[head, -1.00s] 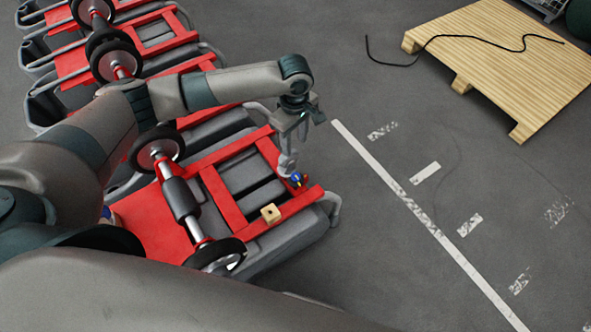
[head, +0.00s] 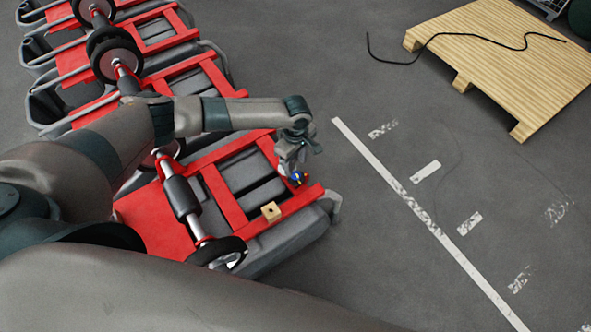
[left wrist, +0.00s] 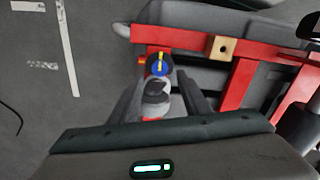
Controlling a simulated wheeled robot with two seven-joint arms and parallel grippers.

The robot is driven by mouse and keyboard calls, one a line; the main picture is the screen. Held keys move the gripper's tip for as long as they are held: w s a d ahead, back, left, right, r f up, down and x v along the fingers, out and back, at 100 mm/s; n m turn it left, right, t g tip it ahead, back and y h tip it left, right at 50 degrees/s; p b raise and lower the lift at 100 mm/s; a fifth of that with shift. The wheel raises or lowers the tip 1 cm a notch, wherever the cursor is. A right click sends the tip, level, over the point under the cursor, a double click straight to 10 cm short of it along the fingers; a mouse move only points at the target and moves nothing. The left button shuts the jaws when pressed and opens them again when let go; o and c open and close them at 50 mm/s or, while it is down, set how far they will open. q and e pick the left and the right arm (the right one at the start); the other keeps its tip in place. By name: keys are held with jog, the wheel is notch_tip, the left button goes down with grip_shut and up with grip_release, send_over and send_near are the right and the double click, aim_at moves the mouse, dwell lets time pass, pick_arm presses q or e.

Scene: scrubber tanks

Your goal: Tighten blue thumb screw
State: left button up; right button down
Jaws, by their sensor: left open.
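The blue thumb screw (head: 296,178) sits near the outer corner of the nearest tank's red frame (head: 228,209). In the left wrist view the blue thumb screw (left wrist: 158,68) shows a yellow stripe across its top, just beyond the fingertips. My left gripper (head: 290,170) points down at the screw, close above or beside it; contact cannot be told. In the left wrist view my left gripper (left wrist: 158,88) is open, with the grey fingers partly covering the area below the screw. My right gripper is in neither view.
A small wooden block (head: 270,212) with a hole sits on the same red frame. A black roller (head: 181,198) with wheels lies across the tank. More red-framed tanks stand behind. A wooden pallet (head: 490,60) with a black cable lies at the upper right.

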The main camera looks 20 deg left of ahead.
aim_at(295, 174)
pick_arm(q)
notch_tip(295, 174, down, 4)
jog(key=shift+r, duration=0.1)
jog(key=shift+f, duration=0.65)
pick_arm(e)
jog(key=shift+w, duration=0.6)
